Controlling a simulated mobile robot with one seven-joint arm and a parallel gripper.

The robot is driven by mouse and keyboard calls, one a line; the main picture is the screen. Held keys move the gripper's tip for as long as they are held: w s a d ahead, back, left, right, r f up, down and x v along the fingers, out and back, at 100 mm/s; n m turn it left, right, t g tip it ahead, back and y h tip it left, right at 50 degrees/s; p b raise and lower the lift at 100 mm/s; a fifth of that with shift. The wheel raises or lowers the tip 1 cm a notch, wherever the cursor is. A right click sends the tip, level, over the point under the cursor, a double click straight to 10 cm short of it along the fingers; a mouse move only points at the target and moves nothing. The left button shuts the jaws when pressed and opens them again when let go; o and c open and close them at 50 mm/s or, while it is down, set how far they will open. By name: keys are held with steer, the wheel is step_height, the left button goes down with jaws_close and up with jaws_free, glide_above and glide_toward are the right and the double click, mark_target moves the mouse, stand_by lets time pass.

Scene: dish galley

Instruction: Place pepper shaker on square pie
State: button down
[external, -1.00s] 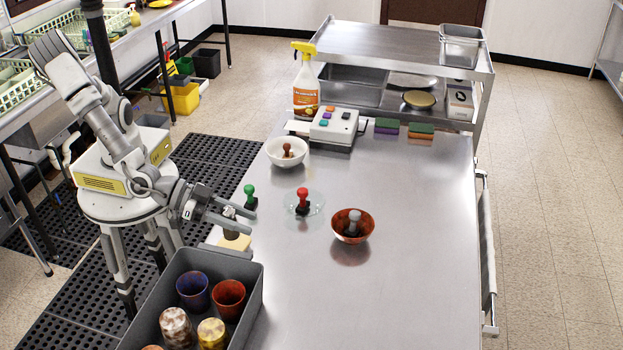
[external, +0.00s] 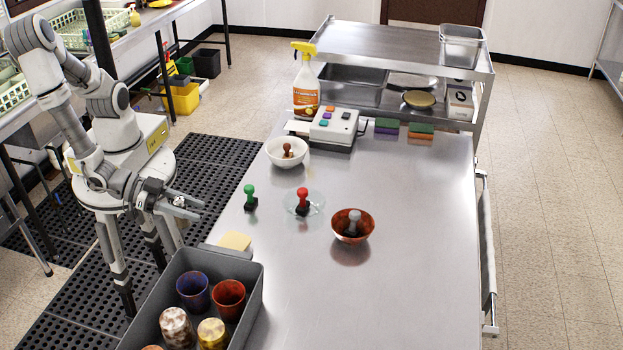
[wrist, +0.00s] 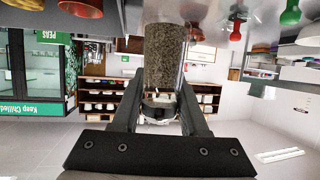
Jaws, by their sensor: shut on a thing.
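The pepper shaker (wrist: 164,55), a clear cylinder filled with dark speckled grains, is between the fingers of my gripper (wrist: 160,100) in the wrist view, which is upside down. My gripper (external: 188,206) is shut on it and held off the table's left edge in the external view. The shaker is hard to make out there. A pale yellow square (external: 235,241), which looks like the square pie, lies at the table's left edge behind the grey bin. It is bare on top, and my gripper is to its upper left, apart from it.
A grey bin (external: 255,300) with several cups stands at the near left of the steel table (external: 420,260). A green stamp (external: 250,193), a red stamp (external: 302,196) on a glass dish, a brown bowl (external: 338,232) and a white bowl (external: 272,153) stand beyond. The table's right side is clear.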

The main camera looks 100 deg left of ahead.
steer(key=w+a+f, duration=0.2)
steer(key=w, duration=0.1)
steer(key=w+a+f, duration=0.2)
steer(key=a, duration=0.1)
steer(key=w+a+f+b, duration=0.1)
steer(key=w+a+f, duration=0.1)
steer(key=w+f, duration=0.1)
steer(key=shift+w+a+f, duration=0.1)
steer(key=shift+w+a, duration=0.25)
steer(key=shift+a, duration=0.05)
steer(key=shift+f, duration=2)
steer(key=shift+f, duration=0.15)
steer(key=shift+c, duration=2.2)
jaws_free()
steer(key=shift+s+d+r, duration=0.1)
steer(key=shift+s+r, duration=0.15)
steer(key=v, duration=1.1)
steer(key=shift+s, duration=0.2)
